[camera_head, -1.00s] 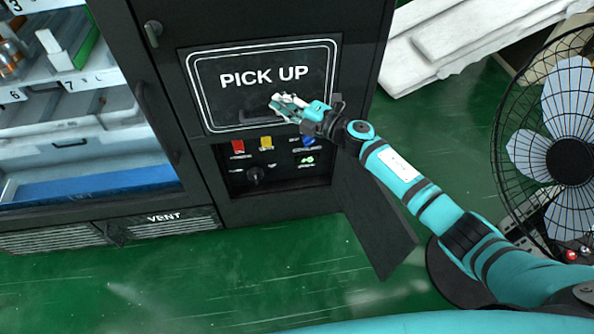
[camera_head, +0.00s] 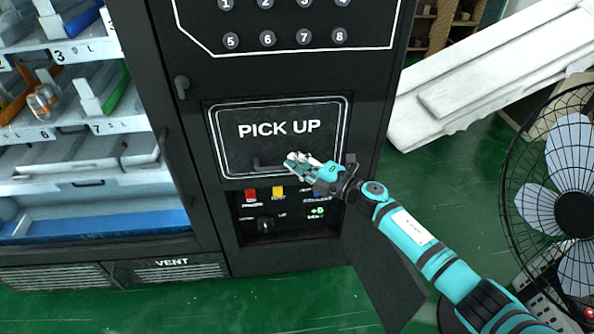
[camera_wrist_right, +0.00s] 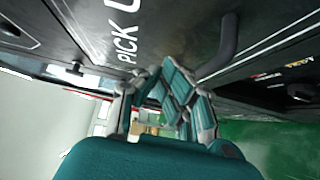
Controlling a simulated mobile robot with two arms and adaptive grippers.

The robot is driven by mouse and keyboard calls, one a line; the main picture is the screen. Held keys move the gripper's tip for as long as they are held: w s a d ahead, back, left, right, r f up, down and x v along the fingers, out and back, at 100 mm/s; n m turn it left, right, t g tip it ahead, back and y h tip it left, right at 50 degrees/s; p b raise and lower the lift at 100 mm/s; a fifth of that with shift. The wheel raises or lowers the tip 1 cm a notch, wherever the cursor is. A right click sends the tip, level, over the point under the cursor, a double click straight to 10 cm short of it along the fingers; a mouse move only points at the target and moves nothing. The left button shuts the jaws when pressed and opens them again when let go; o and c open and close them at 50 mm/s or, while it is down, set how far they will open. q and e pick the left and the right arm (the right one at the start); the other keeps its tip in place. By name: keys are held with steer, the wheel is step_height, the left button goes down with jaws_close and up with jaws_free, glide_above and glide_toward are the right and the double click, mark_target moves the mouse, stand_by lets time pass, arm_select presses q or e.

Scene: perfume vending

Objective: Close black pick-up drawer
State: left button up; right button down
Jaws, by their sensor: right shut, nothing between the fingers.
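The black pick-up drawer (camera_head: 280,135) is a flat panel with white "PICK UP" lettering and a white outline, on the front of the dark vending machine. Its front looks level with the machine face in the head view. Its dark handle (camera_head: 268,166) sits low on the panel and shows large in the wrist view (camera_wrist_right: 222,50). My right gripper (camera_head: 292,161) is shut and empty, at the lower part of the drawer front just right of the handle. I cannot tell whether its fingertips touch the panel. My left gripper is not in view.
Below the drawer is an open recess with coloured buttons and a knob (camera_head: 265,224). An open black flap (camera_head: 385,270) hangs out at its right. A fan (camera_head: 570,205) stands at the right. White boards (camera_head: 480,80) lie behind. Green floor is clear in front.

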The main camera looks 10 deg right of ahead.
steer(key=s+d+f+m+h, duration=0.4)
steer(key=s+d+m+h, duration=0.25)
steer(key=s+m, duration=0.35)
steer(key=s+d+f+m+h, duration=0.4)
steer(key=s+d+m+h, duration=0.25)
steer(key=s+m, duration=0.4)
steer(key=s+f+m+g, duration=0.25)
steer(key=s+g, duration=0.25)
steer(key=s, duration=0.6)
steer(key=s+f+m+g, duration=0.2)
steer(key=s+f+g, duration=0.15)
steer(key=s, duration=0.65)
step_height(320, 180, down, 22)
steer(key=s+g+p, duration=0.2)
steer(key=p, duration=0.1)
arm_select(q)
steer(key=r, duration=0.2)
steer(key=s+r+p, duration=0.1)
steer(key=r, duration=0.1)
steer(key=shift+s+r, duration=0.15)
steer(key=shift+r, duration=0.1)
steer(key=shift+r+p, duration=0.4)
steer(key=shift+p, duration=0.2)
arm_select(e)
steer(key=s+d+f+g, duration=0.1)
steer(key=s+d+f, duration=0.1)
steer(key=s+f, duration=1.1)
steer(key=s, duration=0.3)
steer(key=shift+d+f, duration=0.2)
steer(key=shift+d, duration=0.1)
